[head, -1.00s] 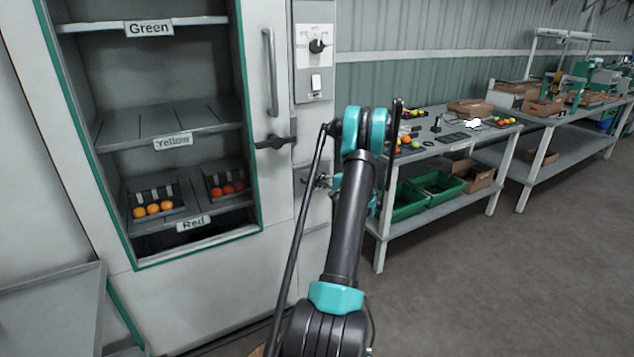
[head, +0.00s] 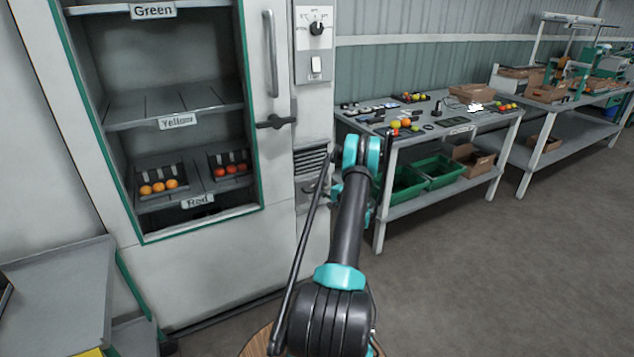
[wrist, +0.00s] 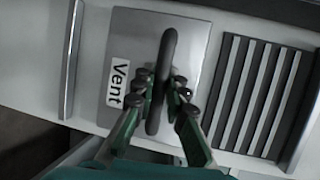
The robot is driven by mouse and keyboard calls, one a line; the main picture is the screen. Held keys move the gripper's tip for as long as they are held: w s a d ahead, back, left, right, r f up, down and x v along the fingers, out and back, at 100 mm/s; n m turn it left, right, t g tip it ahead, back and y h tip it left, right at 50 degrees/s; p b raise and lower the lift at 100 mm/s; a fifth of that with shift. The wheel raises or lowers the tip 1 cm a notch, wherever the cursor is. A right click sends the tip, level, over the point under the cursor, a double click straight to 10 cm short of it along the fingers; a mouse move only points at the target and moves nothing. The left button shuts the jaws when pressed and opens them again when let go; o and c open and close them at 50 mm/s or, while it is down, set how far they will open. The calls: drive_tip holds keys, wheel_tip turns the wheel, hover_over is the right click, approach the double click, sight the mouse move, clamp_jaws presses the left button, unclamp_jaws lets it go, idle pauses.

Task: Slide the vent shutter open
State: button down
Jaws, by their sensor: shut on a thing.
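The vent shutter (wrist: 190,45) is a pale plate with a "Vent" label (wrist: 118,80) and a dark bar handle (wrist: 168,55) in the wrist view. My gripper (wrist: 160,88) is shut on this handle, a finger on each side. Dark vent slats (wrist: 255,95) show uncovered beside the plate, on its right in the wrist view. In the head view the slats (head: 311,160) sit on the cabinet's narrow right panel, with the shutter partly hidden below them. My arm hides the gripper there.
A door handle (head: 271,55) and a dark latch (head: 276,122) are near the vent. A workbench (head: 455,132) stands close on the right; open floor lies in front.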

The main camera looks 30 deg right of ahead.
drive_tip(key=shift+s+f, duration=0.1)
drive_tip(key=shift+f, duration=1)
drive_tip(key=c, duration=1.5)
unclamp_jaws()
drive_tip(key=shift+c, duration=0.2)
drive_tip(key=v, duration=1.2)
drive_tip(key=shift+r, duration=0.1)
